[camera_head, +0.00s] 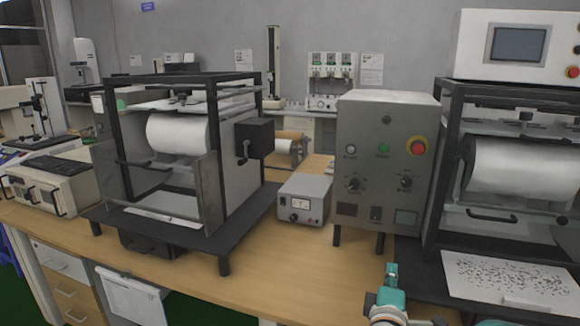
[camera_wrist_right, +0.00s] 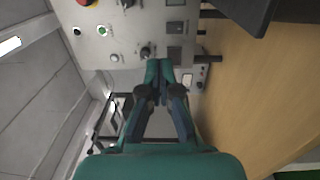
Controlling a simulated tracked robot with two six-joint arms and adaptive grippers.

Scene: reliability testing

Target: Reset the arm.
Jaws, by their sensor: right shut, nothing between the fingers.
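My right gripper (camera_head: 391,272) is at the bottom of the head view, in front of the grey control box and above the table's front part. In the right wrist view my right gripper (camera_wrist_right: 158,66) is shut, with its teal fingertips together and nothing between them. The grey control box (camera_head: 386,140) has a red emergency button, a green button, knobs and switches. Its panel (camera_wrist_right: 115,50) shows turned sideways in the wrist view, beyond the fingertips. I cannot tell whether the fingertips touch it. My left gripper is not in view.
A small grey meter box (camera_head: 304,198) stands left of the control box. A black-framed machine with a white roll (camera_head: 178,134) stands further left, another machine (camera_head: 525,165) at right. A speckled white sheet (camera_head: 510,279) lies at right. The wooden table (camera_head: 290,265) is clear in front.

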